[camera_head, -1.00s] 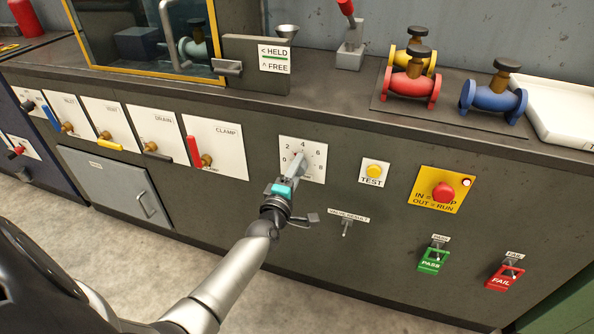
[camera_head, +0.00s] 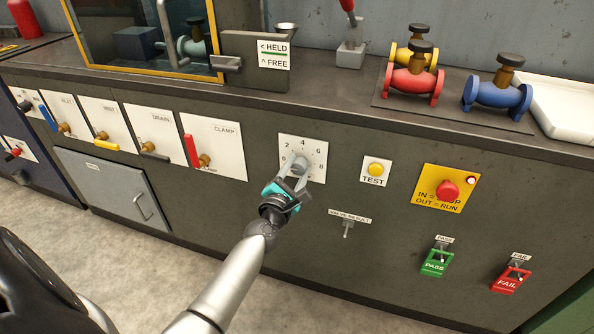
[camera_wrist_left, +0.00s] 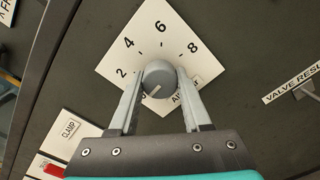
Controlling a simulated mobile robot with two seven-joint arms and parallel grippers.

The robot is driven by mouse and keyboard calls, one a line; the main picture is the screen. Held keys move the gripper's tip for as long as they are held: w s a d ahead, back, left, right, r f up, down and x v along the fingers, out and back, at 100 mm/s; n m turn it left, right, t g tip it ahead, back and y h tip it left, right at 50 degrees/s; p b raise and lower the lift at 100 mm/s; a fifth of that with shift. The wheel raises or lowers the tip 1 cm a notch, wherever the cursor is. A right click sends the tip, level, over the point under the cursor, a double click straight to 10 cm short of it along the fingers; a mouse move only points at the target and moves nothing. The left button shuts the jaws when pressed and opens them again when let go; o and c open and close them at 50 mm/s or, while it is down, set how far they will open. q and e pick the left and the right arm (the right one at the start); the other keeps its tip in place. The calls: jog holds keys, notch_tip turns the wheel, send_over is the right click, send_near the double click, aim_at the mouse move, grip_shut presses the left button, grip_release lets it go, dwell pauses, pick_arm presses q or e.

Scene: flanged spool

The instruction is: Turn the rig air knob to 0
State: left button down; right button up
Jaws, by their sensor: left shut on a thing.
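The rig air knob (camera_wrist_left: 158,75) is a round grey knob on a white dial plate (camera_wrist_left: 160,42) marked 2, 4, 6 and 8. The plate also shows in the head view (camera_head: 316,152), on the front of the bench. My left gripper (camera_head: 298,172) is shut on the knob, with one finger on each side, as the left wrist view (camera_wrist_left: 155,92) shows. A white line on the knob points to the lower left, below the 2. The left finger covers part of the scale there. My right gripper is not in view.
The yellow TEST button (camera_head: 375,169) and red stop button (camera_head: 447,190) are to the right. The valve result switch (camera_head: 347,228) is below right. The red CLAMP handle (camera_head: 191,151) is to the left.

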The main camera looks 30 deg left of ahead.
pick_arm(q)
jog(key=shift+n, duration=0.6)
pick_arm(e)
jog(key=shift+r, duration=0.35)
pick_arm(q)
jog(key=shift+c, duration=1.8)
grip_release()
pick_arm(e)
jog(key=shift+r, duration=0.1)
pick_arm(q)
jog(key=shift+s, duration=0.1)
jog(key=shift+s+d, duration=0.15)
jog(key=shift+s, duration=0.15)
jog(key=v, duration=0.3)
jog(key=shift+s, duration=0.4)
send_near(297, 170)
jog(key=shift+v, duration=2.45)
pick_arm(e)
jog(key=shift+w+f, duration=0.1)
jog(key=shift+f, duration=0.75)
pick_arm(q)
jog(key=shift+f, duration=0.1)
